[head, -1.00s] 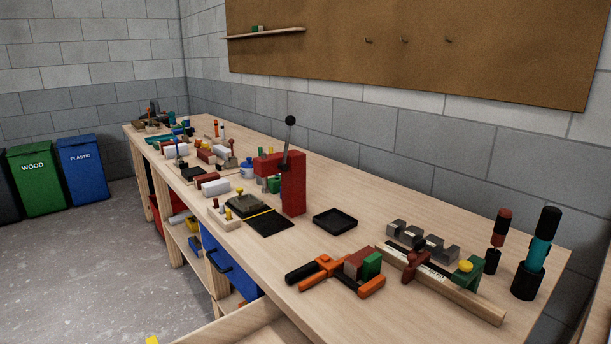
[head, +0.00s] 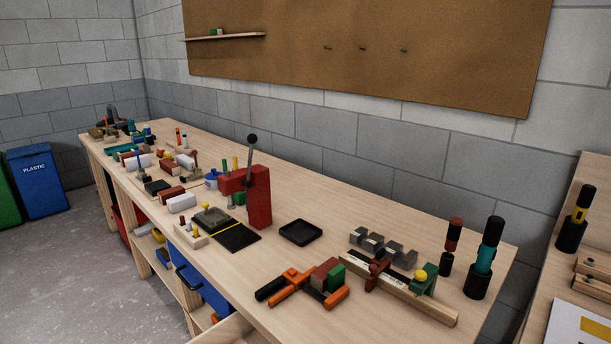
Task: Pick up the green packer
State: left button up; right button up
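A small green block (head: 335,278) that may be the green packer is at the near part of the workbench (head: 330,220). It sits against the right side of a reddish-brown block (head: 324,272). Both are at an orange clamp (head: 303,287) with a black handle; I cannot tell whether the clamp grips them. Another small green piece (head: 213,32) is on the wall shelf, too small to make out. Neither of my grippers is in view.
A batten (head: 425,295) with a dark red clamp and a green piece lies to the right. Grey metal blocks (head: 383,246), a black tray (head: 301,232) and a red lever press (head: 258,200) stand behind. A second bench (head: 590,255) is at the right edge.

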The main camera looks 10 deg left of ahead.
aim_at(336, 276)
jog(key=j+u, duration=0.75)
jog(key=i+l, duration=0.05)
